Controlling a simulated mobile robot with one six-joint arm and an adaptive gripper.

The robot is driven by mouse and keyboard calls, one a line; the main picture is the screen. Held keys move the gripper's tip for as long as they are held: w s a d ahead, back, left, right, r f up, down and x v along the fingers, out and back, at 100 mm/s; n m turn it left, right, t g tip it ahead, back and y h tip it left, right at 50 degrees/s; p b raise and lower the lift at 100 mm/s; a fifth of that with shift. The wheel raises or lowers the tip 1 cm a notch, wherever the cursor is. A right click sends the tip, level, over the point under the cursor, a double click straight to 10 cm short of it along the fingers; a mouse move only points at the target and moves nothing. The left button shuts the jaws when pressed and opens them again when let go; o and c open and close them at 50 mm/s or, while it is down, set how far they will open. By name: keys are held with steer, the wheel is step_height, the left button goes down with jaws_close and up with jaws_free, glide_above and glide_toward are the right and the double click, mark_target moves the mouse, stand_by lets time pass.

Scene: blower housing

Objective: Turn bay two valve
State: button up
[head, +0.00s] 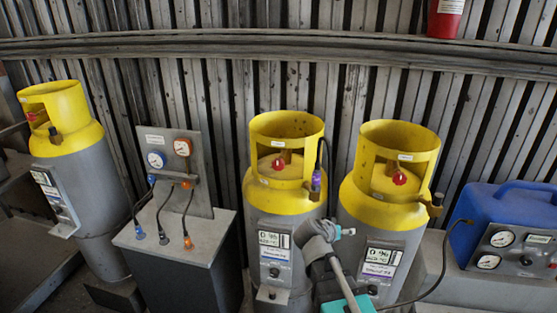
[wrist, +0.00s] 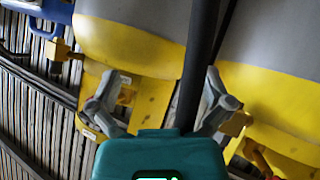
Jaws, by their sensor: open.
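Three grey cylinders with yellow collars stand in the head view: left (head: 85,185), middle (head: 272,203) and right (head: 362,210). Each has a red valve knob inside its collar: left (head: 31,116), middle (head: 278,164) and right (head: 400,178). I cannot read which is bay two. My gripper (head: 328,234) is before the gap between the middle and right cylinders, below their knobs and apart from them. In the wrist view my gripper (wrist: 160,88) is open, its fingers spread. A yellow collar (wrist: 150,105) lies beyond them; a red knob (wrist: 263,164) shows at lower right.
A gauge panel (head: 175,165) with hoses stands on a box between the left and middle cylinders. A blue unit (head: 505,225) with gauges sits at right, with a black hose. A dark bar (wrist: 200,60) crosses the wrist view. A ribbed wall is behind.

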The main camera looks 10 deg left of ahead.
steer(key=w+a+r+n+t+y+p, duration=0.15)
steer(key=a+r+t, duration=0.25)
steer(key=a+r, duration=0.45)
steer(key=n+t+y+p, duration=0.1)
steer(key=n+t+y, duration=0.1)
steer(key=t+y, duration=0.2)
glide_toward(277, 166)
steer(key=s, duration=0.2)
steer(key=shift+f, duration=0.1)
steer(key=w, duration=1.3)
steer(key=shift+w+d, duration=0.35)
steer(key=shift+w, duration=0.05)
steer(key=c, duration=1.2)
steer(key=shift+o, duration=0.2)
